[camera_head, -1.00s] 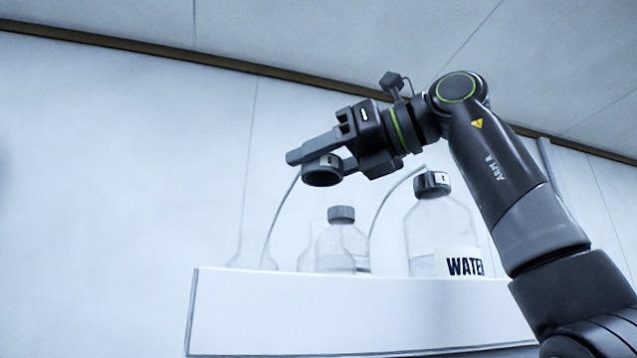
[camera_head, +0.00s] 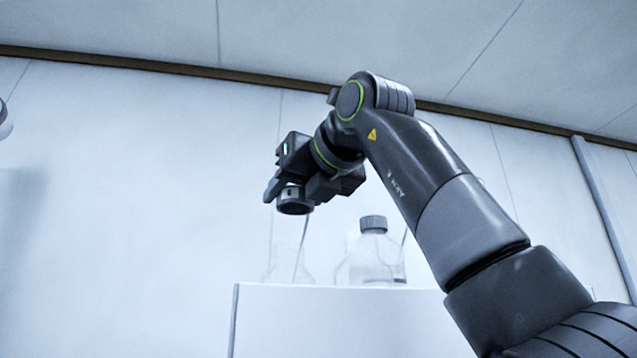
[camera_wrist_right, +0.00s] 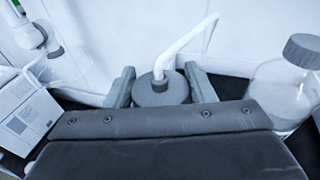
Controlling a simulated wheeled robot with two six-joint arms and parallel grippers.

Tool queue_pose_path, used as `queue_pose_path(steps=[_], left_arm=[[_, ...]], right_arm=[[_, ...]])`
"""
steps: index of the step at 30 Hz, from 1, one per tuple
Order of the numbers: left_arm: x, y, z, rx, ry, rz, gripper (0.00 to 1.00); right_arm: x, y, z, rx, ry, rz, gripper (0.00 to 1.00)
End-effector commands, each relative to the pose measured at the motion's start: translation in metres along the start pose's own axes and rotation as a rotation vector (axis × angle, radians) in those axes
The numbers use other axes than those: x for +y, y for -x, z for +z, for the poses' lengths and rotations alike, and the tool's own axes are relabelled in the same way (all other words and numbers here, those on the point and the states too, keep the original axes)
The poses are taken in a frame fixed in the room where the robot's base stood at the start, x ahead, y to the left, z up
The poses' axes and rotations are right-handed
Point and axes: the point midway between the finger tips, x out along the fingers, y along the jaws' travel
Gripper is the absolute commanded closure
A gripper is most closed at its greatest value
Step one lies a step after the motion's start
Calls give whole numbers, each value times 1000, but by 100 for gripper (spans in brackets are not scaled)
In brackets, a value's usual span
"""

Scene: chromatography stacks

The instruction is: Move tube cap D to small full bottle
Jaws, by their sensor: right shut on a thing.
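My right gripper (camera_head: 288,190) is shut on a dark round cap (camera_head: 295,205), held in the air above the white shelf. In the right wrist view the cap (camera_wrist_right: 160,92) sits between both fingers, with a bent white tube (camera_wrist_right: 188,45) rising from its top. In the head view a thin tube hangs below the cap towards a clear flask (camera_head: 288,266). A clear bottle with a grey cap (camera_head: 373,250) stands on the shelf, right of the held cap. I cannot tell which vessel is the small full bottle. The left gripper is not in view.
The white shelf (camera_head: 330,315) has a clear front edge. In the right wrist view a capped clear bottle (camera_wrist_right: 283,90) stands close on the right. A white labelled box (camera_wrist_right: 25,115) is at the left. The wall behind is bare.

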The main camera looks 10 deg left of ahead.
Motion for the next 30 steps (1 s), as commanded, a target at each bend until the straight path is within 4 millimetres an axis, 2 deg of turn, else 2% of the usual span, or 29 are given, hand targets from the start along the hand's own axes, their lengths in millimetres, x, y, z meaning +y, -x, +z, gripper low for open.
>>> queue_pose_path(steps=[8,24,30], left_arm=[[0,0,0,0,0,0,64],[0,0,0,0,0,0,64],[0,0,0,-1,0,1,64]], right_arm=[[6,-9,-4,0,-8,-65,74],[7,-14,-39,0,-9,-62,74],[6,-14,-43,-1,-9,-63,74]])
